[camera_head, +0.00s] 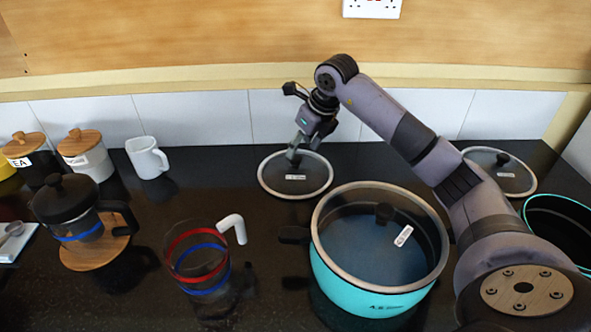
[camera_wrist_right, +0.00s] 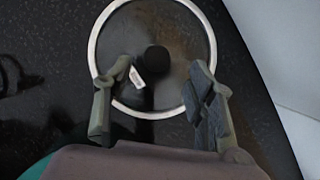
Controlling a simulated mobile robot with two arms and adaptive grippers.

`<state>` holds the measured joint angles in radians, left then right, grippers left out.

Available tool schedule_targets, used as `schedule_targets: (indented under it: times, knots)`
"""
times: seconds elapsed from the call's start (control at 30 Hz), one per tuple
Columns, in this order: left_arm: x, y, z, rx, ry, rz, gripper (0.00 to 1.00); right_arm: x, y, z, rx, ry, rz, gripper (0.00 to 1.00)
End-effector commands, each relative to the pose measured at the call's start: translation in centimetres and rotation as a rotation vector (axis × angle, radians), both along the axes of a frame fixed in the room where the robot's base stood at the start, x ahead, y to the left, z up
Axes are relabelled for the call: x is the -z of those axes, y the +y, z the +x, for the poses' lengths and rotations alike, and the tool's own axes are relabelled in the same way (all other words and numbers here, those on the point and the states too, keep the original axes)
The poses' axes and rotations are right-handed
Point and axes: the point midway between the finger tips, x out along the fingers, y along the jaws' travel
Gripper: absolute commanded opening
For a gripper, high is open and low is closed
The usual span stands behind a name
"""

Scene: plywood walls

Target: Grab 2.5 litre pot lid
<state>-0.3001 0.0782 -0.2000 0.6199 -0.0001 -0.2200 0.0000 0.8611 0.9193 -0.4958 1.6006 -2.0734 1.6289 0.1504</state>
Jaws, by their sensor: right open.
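A round glass lid (camera_head: 312,182) with a pale rim, a dark knob and a small white label lies flat on the black counter near the back wall. Its label is too small to read. My right gripper (camera_head: 295,154) is directly above this lid, pointing down, and hides part of it. In the right wrist view the same lid (camera_wrist_right: 178,42) is below the open fingers, with its dark knob (camera_wrist_right: 157,59) between the fingertips (camera_wrist_right: 161,70). The gripper holds nothing. My left gripper is not in view.
A turquoise pot (camera_head: 375,300) with a glass lid (camera_head: 360,250) stands in front. Another lid (camera_head: 515,178) lies at the back right, near an open pot (camera_head: 562,225). A glass jug (camera_head: 200,265), French press (camera_head: 75,215), white mug (camera_head: 146,157) and canisters (camera_head: 88,160) stand left.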

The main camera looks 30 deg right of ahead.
Motion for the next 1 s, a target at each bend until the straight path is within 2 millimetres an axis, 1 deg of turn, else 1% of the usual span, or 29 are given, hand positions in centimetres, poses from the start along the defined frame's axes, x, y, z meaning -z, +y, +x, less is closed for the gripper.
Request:
schedule_targets:
  times: [0.03,0.13,0.2,0.3,0.57,1.0]
  knots:
    - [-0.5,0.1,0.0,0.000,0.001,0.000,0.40,0.6,0.3,0.1,-0.001,0.005,0.002,0.51]
    - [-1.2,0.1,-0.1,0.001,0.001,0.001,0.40,2.1,0.7,0.6,-0.001,0.007,0.003,0.51]
    - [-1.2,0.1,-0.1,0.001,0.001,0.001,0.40,3.0,0.7,1.0,0.001,0.004,0.003,0.51]
    - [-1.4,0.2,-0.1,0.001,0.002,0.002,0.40,3.9,0.7,1.4,0.000,0.003,0.002,0.51]
    - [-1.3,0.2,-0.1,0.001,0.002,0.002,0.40,4.2,0.7,1.5,0.000,0.001,0.000,0.51]
    - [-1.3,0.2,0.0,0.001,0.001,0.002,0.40,4.2,0.7,1.5,0.000,0.001,0.001,0.22]
